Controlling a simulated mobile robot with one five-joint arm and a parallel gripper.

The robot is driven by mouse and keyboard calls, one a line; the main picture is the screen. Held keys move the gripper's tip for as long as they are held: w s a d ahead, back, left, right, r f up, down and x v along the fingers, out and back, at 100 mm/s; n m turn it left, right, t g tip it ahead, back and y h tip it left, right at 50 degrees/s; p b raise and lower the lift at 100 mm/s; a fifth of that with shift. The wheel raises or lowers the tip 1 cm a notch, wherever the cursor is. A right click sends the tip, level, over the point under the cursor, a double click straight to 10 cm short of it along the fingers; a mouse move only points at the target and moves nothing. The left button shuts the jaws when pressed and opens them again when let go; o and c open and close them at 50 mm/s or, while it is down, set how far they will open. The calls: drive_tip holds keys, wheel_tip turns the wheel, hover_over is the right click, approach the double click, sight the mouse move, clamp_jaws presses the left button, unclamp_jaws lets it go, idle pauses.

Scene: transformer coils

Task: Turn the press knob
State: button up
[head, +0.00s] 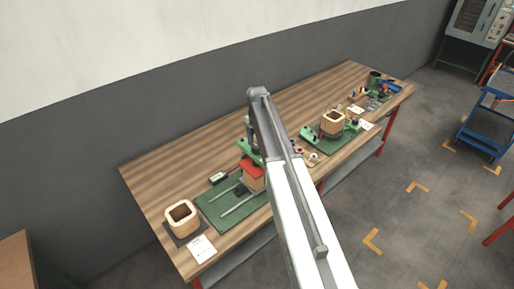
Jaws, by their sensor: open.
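A small green press (245,146) stands on the wooden workbench near the middle of the picture. A red block (249,168) shows at its lower front, above a tan coil body. My own arm crosses in front of the press and hides its right side. I cannot make out the press knob; it may be behind the arm or too small to tell. My gripper does not show; only the arm's links are seen.
The long workbench (155,178) stands against the wall. A green mat (215,213) with two metal rods lies left of the press. A square wooden coil form (181,217) stands at the left end. Another coil form (333,124) stands right. A blue cart (487,130) stands far right.

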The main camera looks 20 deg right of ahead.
drive_tip(key=c, duration=1.4)
drive_tip(key=shift+o, duration=0.2)
drive_tip(key=shift+m, duration=0.3)
